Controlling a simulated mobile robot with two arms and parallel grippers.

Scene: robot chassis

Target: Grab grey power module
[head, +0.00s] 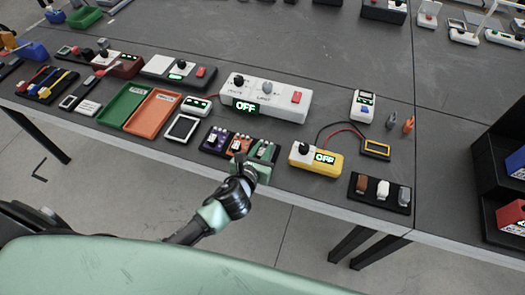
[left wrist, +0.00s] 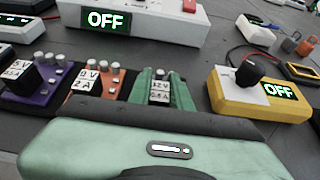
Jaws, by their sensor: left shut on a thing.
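My left gripper (head: 243,162) is at the front edge of a dark rack of power modules. An orange module (left wrist: 95,82) and a purple module (left wrist: 42,88) stand to the left in the same rack. A grey block (head: 404,195) sits in another black rack at right, away from the gripper. My right gripper is not in view.
A yellow box (head: 316,161) showing OFF stands close to the right of the gripper. A long white box (head: 270,98) with an OFF display stands behind the rack. Green (head: 121,105) and orange trays (head: 153,112) lie to the left. The table's front edge is just below the rack.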

